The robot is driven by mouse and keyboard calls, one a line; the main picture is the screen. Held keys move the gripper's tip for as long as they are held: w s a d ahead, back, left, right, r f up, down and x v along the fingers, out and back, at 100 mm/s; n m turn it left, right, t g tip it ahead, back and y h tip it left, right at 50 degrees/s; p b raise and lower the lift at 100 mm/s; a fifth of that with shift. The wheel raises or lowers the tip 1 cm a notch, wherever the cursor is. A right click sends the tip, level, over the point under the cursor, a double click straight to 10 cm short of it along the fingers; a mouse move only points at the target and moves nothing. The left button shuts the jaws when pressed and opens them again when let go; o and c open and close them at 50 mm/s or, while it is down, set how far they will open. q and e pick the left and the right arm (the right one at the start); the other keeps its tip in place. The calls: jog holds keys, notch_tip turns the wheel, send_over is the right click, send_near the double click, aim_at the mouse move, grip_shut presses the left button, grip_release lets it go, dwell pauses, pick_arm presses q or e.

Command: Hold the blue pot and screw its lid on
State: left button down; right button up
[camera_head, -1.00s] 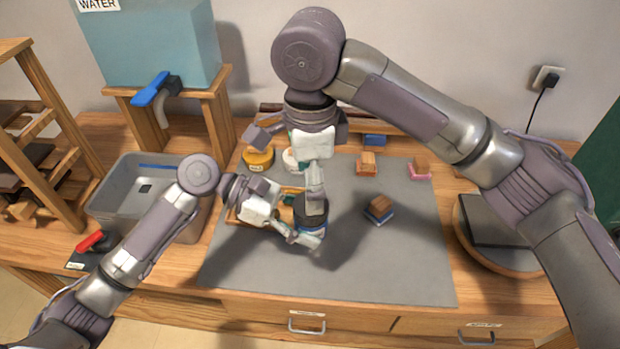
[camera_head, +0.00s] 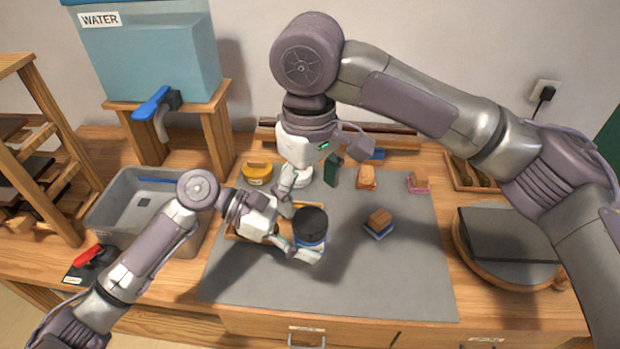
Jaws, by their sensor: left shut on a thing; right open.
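The blue pot (camera_head: 311,243) stands on the grey mat, with a blue band showing low on its side. A dark round piece (camera_head: 311,220), which looks like the lid, sits on top of it; I cannot tell how tightly it is seated. My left gripper (camera_head: 302,247) comes in from the left and is shut on the pot low down, its fingers partly hidden by the pot. My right gripper (camera_head: 325,166) is open and empty, above and behind the pot, apart from the lid.
A yellow pot (camera_head: 257,173) and a white pot (camera_head: 301,176) stand behind. A wooden tray (camera_head: 236,233) lies beside the pot. Several stamp-like blocks, including a blue-based one (camera_head: 379,224), are to the right. A grey bin (camera_head: 110,214) is at left. The front mat is clear.

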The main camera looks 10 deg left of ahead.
aim_at(310, 219)
jog(key=n, duration=0.5)
jog(key=shift+r, duration=0.2)
jog(key=n, duration=0.7)
jog(key=shift+r, duration=0.25)
jog(key=n, duration=0.7)
jog(key=shift+r, duration=0.25)
jog(key=n, duration=0.7)
jog(key=shift+r+n, duration=0.2)
jog(key=shift+n, duration=0.1)
jog(key=shift+f, duration=4.05)
jog(key=shift+c, duration=0.2)
